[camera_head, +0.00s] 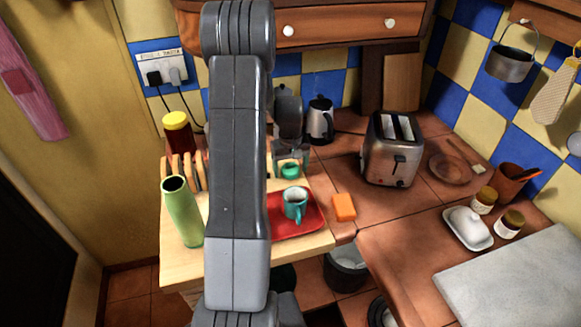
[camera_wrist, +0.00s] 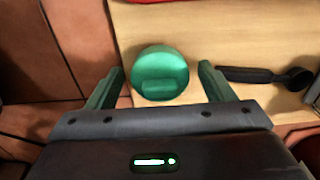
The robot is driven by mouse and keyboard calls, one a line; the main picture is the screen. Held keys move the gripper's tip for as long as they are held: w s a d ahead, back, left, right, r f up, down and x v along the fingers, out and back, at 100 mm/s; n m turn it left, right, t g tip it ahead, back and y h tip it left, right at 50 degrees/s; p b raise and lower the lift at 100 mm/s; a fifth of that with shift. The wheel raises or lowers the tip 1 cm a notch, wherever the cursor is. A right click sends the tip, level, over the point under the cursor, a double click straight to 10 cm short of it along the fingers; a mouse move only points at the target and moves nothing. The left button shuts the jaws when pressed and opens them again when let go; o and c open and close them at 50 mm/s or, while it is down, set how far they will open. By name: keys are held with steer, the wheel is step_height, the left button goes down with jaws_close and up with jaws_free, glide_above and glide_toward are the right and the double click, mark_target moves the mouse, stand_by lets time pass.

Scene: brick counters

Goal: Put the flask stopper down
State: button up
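The flask stopper is a round teal piece (camera_wrist: 160,72) with a raised grip on top. In the wrist view it is at the edge of the pale wooden board, between my fingers, with a narrow gap on each side. It also shows as a small teal piece in the head view (camera_head: 289,171), behind the red tray. My gripper (camera_wrist: 160,85) is open around it; the stopper's contact with the board is hard to judge. A tall green flask (camera_head: 183,210) with an open top stands upright at the board's front left.
A teal mug (camera_head: 295,204) stands on the red tray (camera_head: 313,222). A black scoop (camera_wrist: 265,75) lies beside the stopper. An orange sponge (camera_head: 344,207), toaster (camera_head: 392,150) and kettle (camera_head: 320,122) are to the right. The counter between sponge and toaster is clear.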

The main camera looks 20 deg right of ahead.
mark_target(290, 163)
step_height(290, 163, up, 12)
steer(key=b, duration=0.1)
steer(key=shift+r+b, duration=0.2)
steer(key=shift+b, duration=0.2)
steer(key=shift+f, duration=0.1)
step_height(290, 163, down, 13)
steer(key=shift+r+p, duration=0.2)
steer(key=shift+p, duration=0.65)
steer(key=shift+r, duration=2.2)
